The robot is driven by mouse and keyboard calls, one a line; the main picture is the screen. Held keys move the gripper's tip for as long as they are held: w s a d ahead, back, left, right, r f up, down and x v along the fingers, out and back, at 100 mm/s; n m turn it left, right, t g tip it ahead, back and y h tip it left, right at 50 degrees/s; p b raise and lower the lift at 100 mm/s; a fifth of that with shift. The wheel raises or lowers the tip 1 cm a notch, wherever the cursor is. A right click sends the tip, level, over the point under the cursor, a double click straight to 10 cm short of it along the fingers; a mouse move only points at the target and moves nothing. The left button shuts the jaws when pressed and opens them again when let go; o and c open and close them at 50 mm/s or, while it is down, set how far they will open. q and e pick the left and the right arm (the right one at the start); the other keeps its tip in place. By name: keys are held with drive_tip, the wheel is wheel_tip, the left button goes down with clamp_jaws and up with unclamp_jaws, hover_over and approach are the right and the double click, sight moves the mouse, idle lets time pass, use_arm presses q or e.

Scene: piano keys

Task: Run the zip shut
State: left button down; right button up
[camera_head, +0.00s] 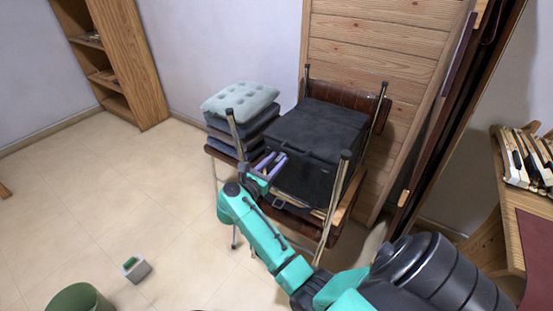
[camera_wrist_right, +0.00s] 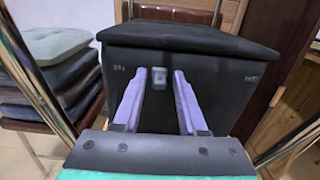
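A black box-shaped bag (camera_head: 315,150) stands on a chair, with its dark lid or top flap (camera_wrist_right: 190,39) across the top. In the right wrist view a small grey piece (camera_wrist_right: 158,80), perhaps the zip pull, shows on the front face of the bag. My right gripper (camera_head: 272,163) is at the left side of the bag in the head view. Its two purple fingers are apart in the wrist view (camera_wrist_right: 160,74), one on each side of the grey piece. I cannot tell whether they touch it. The zip line itself is not clear. My left gripper is not in view.
Stacked cushions (camera_head: 241,101) sit on the left beside the bag. Metal chair posts (camera_head: 336,185) rise around the bag. A wooden shelf (camera_head: 135,65) stands far left, and a table with piano keys (camera_head: 530,157) is at right. A green bin (camera_head: 80,299) is on the floor.

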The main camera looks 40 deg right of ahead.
clamp_jaws()
idle(1.2)
